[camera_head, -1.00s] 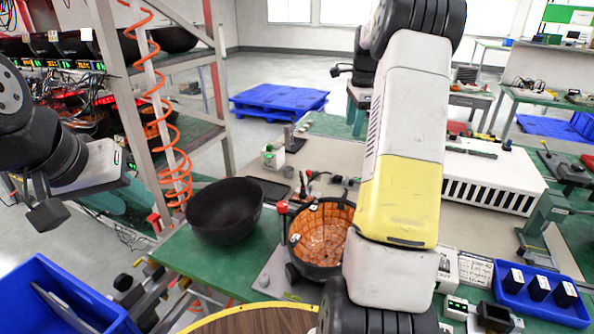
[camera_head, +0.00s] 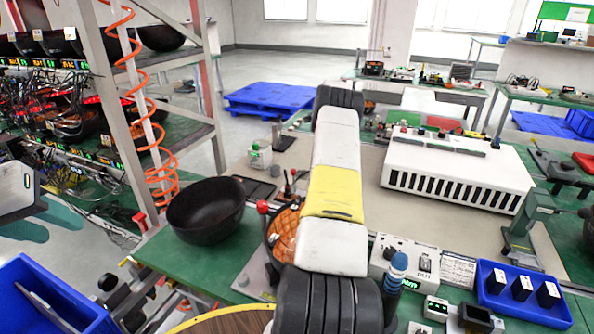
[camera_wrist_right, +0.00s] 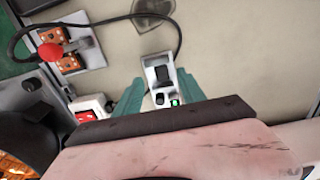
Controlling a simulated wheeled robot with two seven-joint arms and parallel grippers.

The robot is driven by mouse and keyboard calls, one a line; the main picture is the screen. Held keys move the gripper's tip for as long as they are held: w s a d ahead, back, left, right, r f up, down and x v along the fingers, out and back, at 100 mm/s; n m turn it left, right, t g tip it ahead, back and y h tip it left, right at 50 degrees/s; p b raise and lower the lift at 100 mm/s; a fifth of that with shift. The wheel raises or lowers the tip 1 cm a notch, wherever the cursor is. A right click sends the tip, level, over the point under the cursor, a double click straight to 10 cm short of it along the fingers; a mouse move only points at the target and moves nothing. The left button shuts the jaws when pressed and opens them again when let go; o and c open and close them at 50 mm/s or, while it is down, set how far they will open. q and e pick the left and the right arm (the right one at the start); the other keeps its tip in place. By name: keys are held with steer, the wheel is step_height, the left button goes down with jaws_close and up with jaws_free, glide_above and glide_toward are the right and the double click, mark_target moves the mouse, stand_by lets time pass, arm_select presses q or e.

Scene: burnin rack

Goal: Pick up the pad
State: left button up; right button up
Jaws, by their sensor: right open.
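A flat black rectangular item (camera_head: 257,188), which I take to be the pad, lies on the grey mat behind the black bowl. In the right wrist view a dark flat piece (camera_wrist_right: 28,4) at the top left may be the same item. My right gripper (camera_wrist_right: 158,88) is open, its teal fingers on either side of a small white device (camera_wrist_right: 158,72) with a black switch and green light. I cannot tell its height above it. In the head view my right arm hides that gripper. My left gripper (camera_head: 52,222) is at the left edge, its teal fingers apart and empty.
A black bowl (camera_head: 206,212) stands on the green bench, with an orange-lined bowl (camera_head: 284,232) partly behind my right arm. A red-knobbed fixture (camera_wrist_right: 52,52) and cable lie near my right gripper. A white slotted box (camera_head: 455,175) and blue tray (camera_head: 523,302) are right.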

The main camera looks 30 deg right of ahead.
steer(key=f, duration=0.4)
steer(key=shift+s+d+f, duration=0.1)
steer(key=shift+d+f, duration=0.15)
steer(key=shift+f, duration=0.15)
steer(key=shift+c, duration=0.5)
jaws_close()
